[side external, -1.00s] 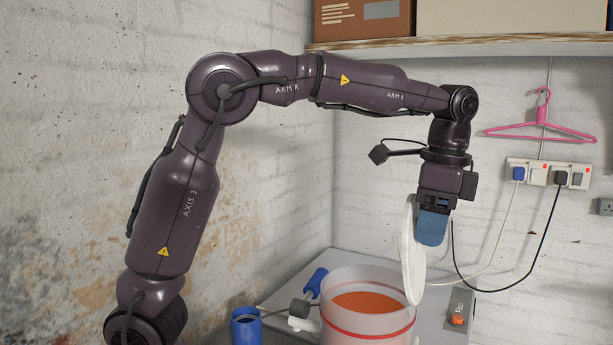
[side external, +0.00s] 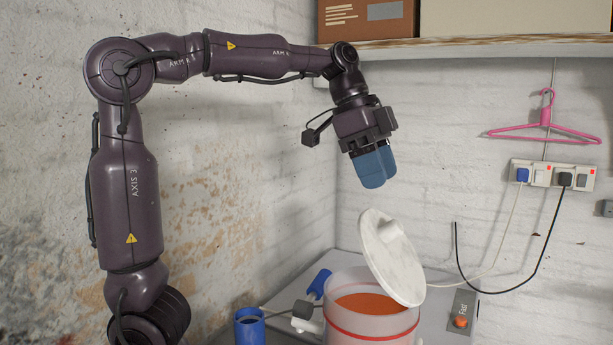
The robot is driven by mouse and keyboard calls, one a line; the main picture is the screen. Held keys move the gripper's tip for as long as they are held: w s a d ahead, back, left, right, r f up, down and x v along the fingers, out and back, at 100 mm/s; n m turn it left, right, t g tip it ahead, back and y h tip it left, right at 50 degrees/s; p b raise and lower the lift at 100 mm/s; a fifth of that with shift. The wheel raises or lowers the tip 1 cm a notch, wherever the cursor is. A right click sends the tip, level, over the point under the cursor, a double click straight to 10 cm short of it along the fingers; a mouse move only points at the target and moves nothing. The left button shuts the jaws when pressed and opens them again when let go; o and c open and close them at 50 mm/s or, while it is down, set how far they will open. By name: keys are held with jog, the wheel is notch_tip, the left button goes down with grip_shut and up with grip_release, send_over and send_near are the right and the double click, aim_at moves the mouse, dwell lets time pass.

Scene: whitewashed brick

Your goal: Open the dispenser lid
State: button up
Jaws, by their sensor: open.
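The dispenser (side external: 372,324) is a translucent white tub with red bands and orange contents, on the grey surface at the lower middle. Its round white lid (side external: 393,256) is raised and tilted at the tub's right and back side, leaving much of the opening uncovered. The lower edge of the lid is near the tub's right rim; any hinge is hidden. My gripper (side external: 375,179), with blue fingers, is above the lid and slightly left of it, apart from it and empty. Its jaws are open, though the fingers overlap from this angle.
A blue cup (side external: 249,326) and a blue-handled tool (side external: 318,284) are left of the tub. A grey box with an orange button (side external: 461,316) is to its right. Sockets (side external: 553,176) with cables, a pink hanger (side external: 545,126) and a shelf (side external: 470,47) are behind.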

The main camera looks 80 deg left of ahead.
jog(key=s+a+f+n+g+y, duration=0.2)
jog(key=s+a+n+g+y, duration=0.1)
jog(key=s+a+n+g, duration=0.5)
jog(key=shift+s+a+f+n+g, duration=0.25)
jog(key=shift+a+n+g, duration=0.45)
jog(key=shift+n, duration=1.1)
